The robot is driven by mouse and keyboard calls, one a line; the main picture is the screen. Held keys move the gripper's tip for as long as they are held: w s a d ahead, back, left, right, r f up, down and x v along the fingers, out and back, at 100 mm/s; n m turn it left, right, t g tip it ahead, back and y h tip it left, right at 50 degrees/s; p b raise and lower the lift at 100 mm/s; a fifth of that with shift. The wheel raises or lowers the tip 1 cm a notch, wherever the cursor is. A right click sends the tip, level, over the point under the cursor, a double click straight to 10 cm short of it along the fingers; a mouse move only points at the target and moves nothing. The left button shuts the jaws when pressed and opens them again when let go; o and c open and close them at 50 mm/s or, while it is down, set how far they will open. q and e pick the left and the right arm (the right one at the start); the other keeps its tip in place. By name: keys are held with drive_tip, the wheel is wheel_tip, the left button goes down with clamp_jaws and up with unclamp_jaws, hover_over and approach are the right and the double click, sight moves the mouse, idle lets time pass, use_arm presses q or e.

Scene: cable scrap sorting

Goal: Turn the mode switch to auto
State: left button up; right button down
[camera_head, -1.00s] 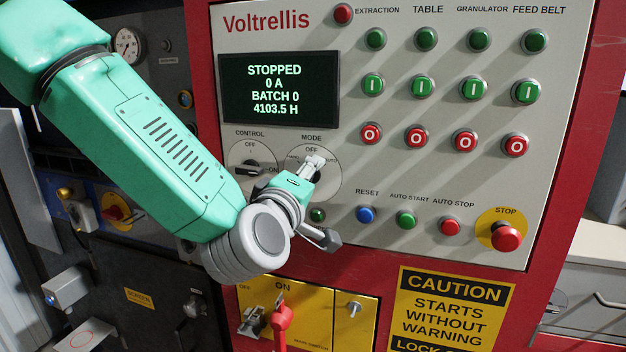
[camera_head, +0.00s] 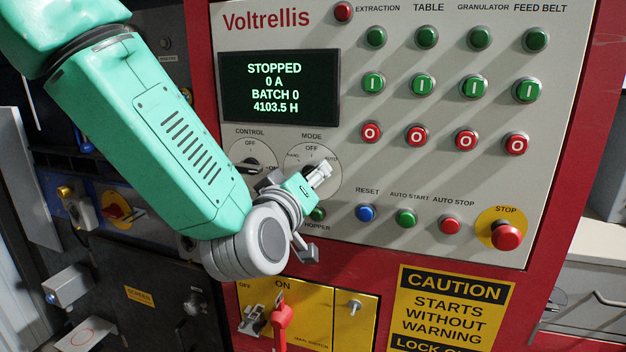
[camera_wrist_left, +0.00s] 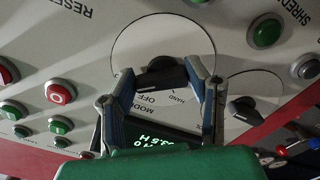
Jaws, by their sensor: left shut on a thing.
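The mode switch is a black knob (camera_wrist_left: 165,76) on a round pale dial (camera_head: 296,178) marked HAND, OFF and AUTO. My left gripper (camera_head: 321,172) is at this dial. In the left wrist view its two fingers (camera_wrist_left: 166,82) stand on either side of the knob, and it is shut on it. In the head view the fingers hide most of the knob. I cannot tell which label the knob points to. The AUTO label shows at the dial's upper right in the head view. My right gripper is not in view.
The control switch (camera_head: 252,167) sits on its own dial just left of the mode dial. The display (camera_head: 279,88) above reads STOPPED. Push buttons, including the blue reset button (camera_head: 366,213) and the red stop button (camera_head: 506,236), are right and below. A red-handled lever (camera_head: 283,314) is beneath.

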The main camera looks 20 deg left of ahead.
use_arm(q)
drive_tip(key=shift+w+a+r, duration=0.1)
drive_tip(key=shift+r, duration=0.1)
drive_tip(key=o, duration=1.1)
drive_tip(key=shift+o, duration=0.2)
drive_tip(key=shift+a, duration=0.15)
drive_tip(key=shift+f, duration=0.1)
drive_tip(key=shift+s, duration=0.2)
drive_tip(key=s, duration=0.7)
drive_tip(key=shift+a, duration=0.15)
